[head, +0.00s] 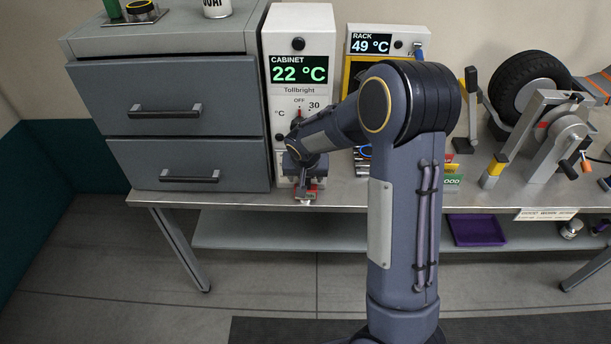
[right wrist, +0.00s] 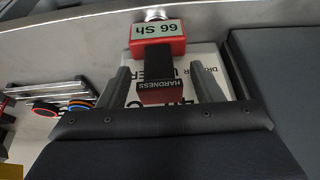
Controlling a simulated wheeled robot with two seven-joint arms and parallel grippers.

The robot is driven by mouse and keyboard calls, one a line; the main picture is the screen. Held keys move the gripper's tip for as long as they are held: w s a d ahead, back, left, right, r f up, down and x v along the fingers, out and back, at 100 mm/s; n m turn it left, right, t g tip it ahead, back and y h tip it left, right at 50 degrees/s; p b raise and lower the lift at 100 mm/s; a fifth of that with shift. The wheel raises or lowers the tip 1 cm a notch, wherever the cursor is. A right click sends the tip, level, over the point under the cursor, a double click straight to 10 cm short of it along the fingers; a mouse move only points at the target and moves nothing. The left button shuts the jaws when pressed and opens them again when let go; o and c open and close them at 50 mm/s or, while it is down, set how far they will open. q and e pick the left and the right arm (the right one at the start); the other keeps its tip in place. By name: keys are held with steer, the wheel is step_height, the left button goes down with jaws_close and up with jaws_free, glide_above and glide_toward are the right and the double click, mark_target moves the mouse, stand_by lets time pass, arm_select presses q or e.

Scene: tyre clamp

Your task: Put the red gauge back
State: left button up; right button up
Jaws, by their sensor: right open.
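The red gauge (right wrist: 158,38) shows in the right wrist view with a "66 Sh" display, a dark stem labelled HARDNESS and a silver knob at its far end. In the head view a little of its red (head: 313,188) shows at the bench's front edge, before the cabinet; the arm hides most of it. My right gripper (right wrist: 160,70) is open, with one finger on each side of the stem and gaps visible on both sides. In the head view it (head: 303,187) points down at the bench edge. My left gripper is not in view.
The white cabinet (head: 300,75) reads 22 °C, and the rack unit (head: 371,44) reads 49 °C. Grey drawers (head: 165,100) stand close on the left. A tyre (head: 527,82) and a clamp (head: 556,130) are on the right.

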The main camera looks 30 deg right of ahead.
steer(key=shift+r+p, duration=0.3)
steer(key=shift+s+a+r, duration=0.1)
steer(key=shift+r, duration=0.2)
steer(key=s+v, duration=0.1)
steer(key=v, duration=1)
steer(key=s+a+n+t+y, duration=0.1)
steer(key=s+a+n+y, duration=0.1)
steer(key=s, duration=1)
steer(key=s+a+r+n+y, duration=0.1)
steer(key=s+a+n+y, duration=0.1)
steer(key=s+a+y, duration=0.2)
steer(key=s+a+b, duration=0.1)
steer(key=s+a, duration=0.2)
steer(key=s, duration=0.5)
steer(key=shift+s+a+r+n+t, duration=0.15)
steer(key=shift+a+r+n+t, duration=0.05)
steer(key=shift+r+n+t, duration=0.2)
